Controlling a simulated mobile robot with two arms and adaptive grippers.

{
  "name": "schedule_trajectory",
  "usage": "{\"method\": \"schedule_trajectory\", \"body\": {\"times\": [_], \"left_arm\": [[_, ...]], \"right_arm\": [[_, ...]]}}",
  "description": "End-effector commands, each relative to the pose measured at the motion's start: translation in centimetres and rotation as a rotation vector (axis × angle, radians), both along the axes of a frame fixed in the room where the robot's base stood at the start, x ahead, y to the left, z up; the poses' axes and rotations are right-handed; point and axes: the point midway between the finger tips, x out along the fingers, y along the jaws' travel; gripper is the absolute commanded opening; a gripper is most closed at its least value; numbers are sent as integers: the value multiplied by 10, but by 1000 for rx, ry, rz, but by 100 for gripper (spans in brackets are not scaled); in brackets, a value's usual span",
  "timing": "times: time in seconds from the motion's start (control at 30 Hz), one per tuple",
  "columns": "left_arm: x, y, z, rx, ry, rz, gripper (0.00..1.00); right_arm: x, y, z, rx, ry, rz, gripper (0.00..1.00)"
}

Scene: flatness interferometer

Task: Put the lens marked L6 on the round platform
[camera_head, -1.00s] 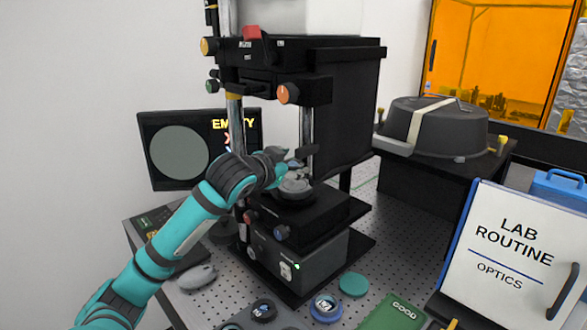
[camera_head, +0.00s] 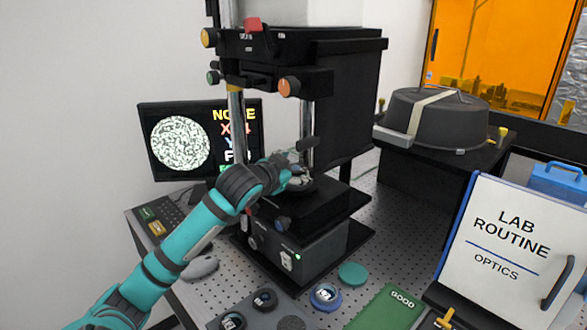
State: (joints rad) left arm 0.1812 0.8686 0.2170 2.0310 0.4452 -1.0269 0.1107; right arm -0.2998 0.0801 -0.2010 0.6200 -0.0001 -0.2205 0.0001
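The round platform (camera_head: 306,187) is a grey disc on the black stage of the interferometer, partly hidden by my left gripper. My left gripper (camera_head: 298,170) is right over the platform, its fingers close to the disc. The fingers and wrist hide what is between them, so I cannot tell if a lens is held there or lies on the platform. Several ringed lenses lie at the front: one in a blue ring (camera_head: 325,295), two in dark rings (camera_head: 264,301) (camera_head: 232,321). Their marks are too small to read, so I cannot pick out L6. My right gripper is not in view.
The monitor (camera_head: 200,140) shows a speckled disc and coloured text. The black interferometer column (camera_head: 345,110) rises close beside my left arm. A teal disc (camera_head: 352,273), a green GOOD mat (camera_head: 385,309) and a LAB ROUTINE binder (camera_head: 504,245) are at right front.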

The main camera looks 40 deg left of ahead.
Motion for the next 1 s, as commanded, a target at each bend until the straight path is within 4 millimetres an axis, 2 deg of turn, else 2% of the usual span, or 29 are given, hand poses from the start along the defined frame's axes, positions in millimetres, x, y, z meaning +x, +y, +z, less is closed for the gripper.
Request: {"method": "schedule_trajectory", "body": {"times": [0.37, 0.47, 0.8, 1.0], "left_arm": [[-1, -1, 3, 0, 3, -1, 76], [-13, -4, 5, 1, 2, -2, 76], [-80, -21, 24, 2, 1, 0, 76], [-105, -27, 33, -1, 1, 0, 76]], "right_arm": [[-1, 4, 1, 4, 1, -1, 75], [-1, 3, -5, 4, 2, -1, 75], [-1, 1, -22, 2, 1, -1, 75], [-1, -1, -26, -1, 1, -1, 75]]}}
